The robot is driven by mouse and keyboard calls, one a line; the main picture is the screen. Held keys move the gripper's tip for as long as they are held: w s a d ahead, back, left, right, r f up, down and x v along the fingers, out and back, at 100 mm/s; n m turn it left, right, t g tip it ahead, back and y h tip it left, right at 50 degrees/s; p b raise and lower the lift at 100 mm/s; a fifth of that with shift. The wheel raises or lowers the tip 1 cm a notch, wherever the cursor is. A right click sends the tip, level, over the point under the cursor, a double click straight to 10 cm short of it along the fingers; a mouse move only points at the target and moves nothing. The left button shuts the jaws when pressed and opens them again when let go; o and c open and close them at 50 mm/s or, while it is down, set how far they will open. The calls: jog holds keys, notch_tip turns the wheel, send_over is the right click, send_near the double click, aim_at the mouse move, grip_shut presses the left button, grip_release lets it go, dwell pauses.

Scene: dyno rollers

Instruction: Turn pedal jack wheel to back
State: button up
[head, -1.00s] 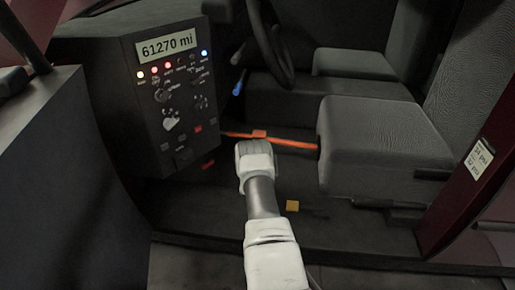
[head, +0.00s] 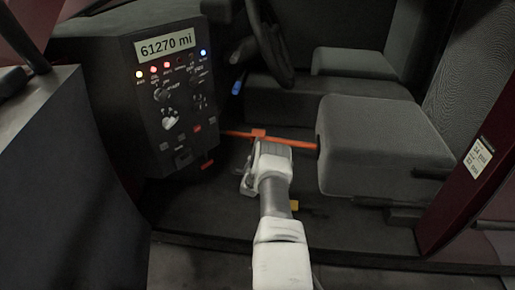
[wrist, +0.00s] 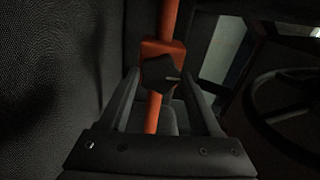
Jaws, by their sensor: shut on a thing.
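The pedal jack is an orange bar (head: 290,142) that spans the footwell from the dash side to the front of the seat, with an orange block (head: 257,132) on it. In the wrist view the orange bar (wrist: 169,18) runs up the picture, and the dark star-shaped jack wheel (wrist: 160,73) sits in front of the orange block (wrist: 151,48). My gripper (wrist: 160,75) has one finger on each side of the wheel and is shut on it. In the head view my gripper (head: 256,160) is at the bar and hides the wheel.
A dash panel (head: 172,95) with a lit mileage display stands to the left. The grey seat (head: 370,140) is close on the right. A steering wheel (head: 270,50) is above and behind. A yellow block (head: 294,205) lies on the floor beside my arm.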

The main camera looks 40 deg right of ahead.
jog(key=shift+a+f+m, duration=0.1)
jog(key=shift+m, duration=0.4)
jog(key=o, duration=1.4)
jog(key=shift+c, duration=0.2)
jog(key=p+v, duration=0.6)
jog(key=v, duration=1.1)
jog(key=shift+s+a, duration=0.1)
jog(key=shift+a, duration=0.1)
jog(key=shift+s, duration=0.1)
